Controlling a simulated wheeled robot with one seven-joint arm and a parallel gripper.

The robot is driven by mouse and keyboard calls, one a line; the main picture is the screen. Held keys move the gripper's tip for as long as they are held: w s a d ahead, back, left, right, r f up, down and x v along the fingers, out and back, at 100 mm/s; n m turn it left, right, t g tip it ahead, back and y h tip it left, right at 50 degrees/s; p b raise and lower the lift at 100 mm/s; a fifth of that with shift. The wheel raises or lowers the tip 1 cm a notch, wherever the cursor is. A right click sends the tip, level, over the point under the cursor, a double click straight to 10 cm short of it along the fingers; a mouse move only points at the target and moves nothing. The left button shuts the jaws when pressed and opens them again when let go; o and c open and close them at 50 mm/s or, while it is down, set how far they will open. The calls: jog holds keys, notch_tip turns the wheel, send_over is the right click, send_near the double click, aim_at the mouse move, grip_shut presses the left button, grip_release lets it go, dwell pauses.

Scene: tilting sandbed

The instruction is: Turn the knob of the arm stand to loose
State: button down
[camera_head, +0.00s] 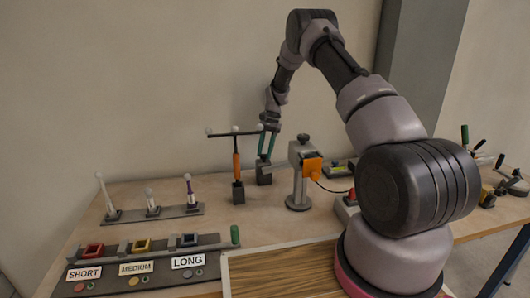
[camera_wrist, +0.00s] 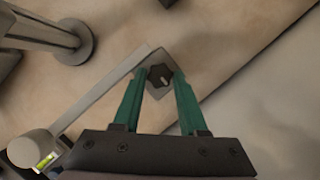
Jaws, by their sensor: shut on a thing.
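The black, many-sided knob (camera_wrist: 160,77) sits between my two green fingertips in the wrist view, over a dark grey square plate (camera_wrist: 180,56). A light mark shows on its face. My gripper (camera_wrist: 161,85) is shut on the knob, pointing down. The knob cannot be made out there.
A T-shaped stand with an orange post (camera_head: 236,166) is close left of my gripper. A grey stand with an orange box (camera_head: 312,171) is close right. A rack (camera_head: 155,216) and labelled slots (camera_head: 150,254) lie front left. The back table edge is near.

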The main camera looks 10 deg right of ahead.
dwell(0.5)
jog(key=shift+c, duration=2.3)
grip_release()
notch_tip(320, 180, up, 10)
